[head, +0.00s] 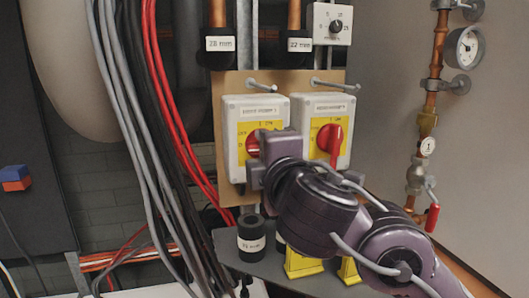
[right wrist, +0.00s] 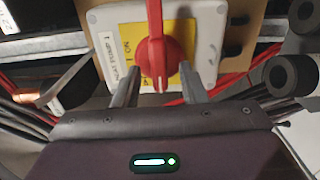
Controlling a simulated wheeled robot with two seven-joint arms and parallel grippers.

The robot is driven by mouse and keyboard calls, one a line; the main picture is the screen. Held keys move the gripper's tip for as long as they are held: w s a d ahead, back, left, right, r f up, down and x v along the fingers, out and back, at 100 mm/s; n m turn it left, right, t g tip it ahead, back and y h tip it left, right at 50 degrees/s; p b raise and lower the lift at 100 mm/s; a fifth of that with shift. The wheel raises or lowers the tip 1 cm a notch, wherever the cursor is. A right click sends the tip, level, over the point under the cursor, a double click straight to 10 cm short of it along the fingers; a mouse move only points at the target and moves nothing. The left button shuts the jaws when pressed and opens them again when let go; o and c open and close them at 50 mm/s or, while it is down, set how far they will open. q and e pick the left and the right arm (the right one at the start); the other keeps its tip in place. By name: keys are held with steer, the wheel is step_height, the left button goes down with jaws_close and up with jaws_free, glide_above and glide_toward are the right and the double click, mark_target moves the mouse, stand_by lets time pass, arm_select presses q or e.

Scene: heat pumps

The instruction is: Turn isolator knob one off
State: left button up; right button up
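Two grey-white isolator boxes with yellow plates and red knobs hang side by side on a board. The left isolator (head: 233,112) has its red knob (head: 252,145) partly hidden by my right gripper (head: 262,157). In the right wrist view this knob (right wrist: 157,50) lies between two spread fingers (right wrist: 160,88), with a gap on each side. My left gripper is out of view.
Grey, black and red cables (head: 150,130) hang left of the boxes. Copper pipes with a gauge (head: 467,47) and a red-handled valve (head: 432,217) stand on the right. A grey shelf (head: 227,245) with black pipe fittings (head: 251,235) lies below the boxes.

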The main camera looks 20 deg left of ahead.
steer(key=v, duration=0.7)
steer(key=shift+s+d, duration=0.2)
steer(key=shift+s, duration=0.15)
